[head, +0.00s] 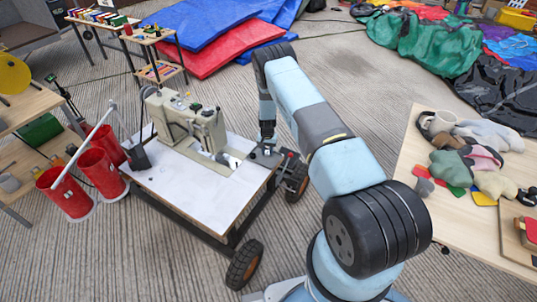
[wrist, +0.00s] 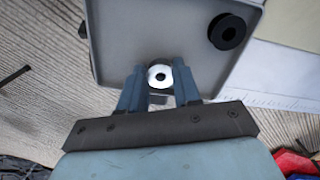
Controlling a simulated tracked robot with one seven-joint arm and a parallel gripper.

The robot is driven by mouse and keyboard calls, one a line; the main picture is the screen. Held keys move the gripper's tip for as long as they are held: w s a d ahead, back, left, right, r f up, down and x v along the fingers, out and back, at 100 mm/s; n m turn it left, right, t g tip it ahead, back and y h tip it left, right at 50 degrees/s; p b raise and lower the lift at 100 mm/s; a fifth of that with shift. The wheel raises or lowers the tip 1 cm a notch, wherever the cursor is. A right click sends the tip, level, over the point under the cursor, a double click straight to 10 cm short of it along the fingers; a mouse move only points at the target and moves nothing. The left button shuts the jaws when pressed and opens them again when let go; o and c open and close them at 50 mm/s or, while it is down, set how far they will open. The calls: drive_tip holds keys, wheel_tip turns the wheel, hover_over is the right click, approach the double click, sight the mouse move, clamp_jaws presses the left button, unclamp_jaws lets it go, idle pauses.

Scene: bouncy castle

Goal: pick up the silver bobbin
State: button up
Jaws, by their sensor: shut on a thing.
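The silver bobbin (wrist: 159,77) is a small bright disc with a dark centre hole, seen in the wrist view. My gripper (wrist: 159,88) is shut on it, with one blue-grey finger on each side. The bobbin shows against the edge of a grey tray (wrist: 165,35); I cannot tell whether it still touches the tray. In the head view my gripper (head: 266,146) points down at the right corner of the white-topped sewing table (head: 180,185). The bobbin is too small to make out there.
A black bobbin-like disc (wrist: 228,31) sits on the tray's right side. A beige sewing machine (head: 188,122) stands on the wheeled table, left of my gripper. Red cylinders (head: 70,190) stand at its left. A wooden table (head: 410,160) with cloth pieces is at the right.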

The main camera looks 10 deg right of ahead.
drive_tip(key=c, duration=0.4)
drive_tip(key=shift+o, duration=0.2)
drive_tip(key=shift+r, duration=0.15)
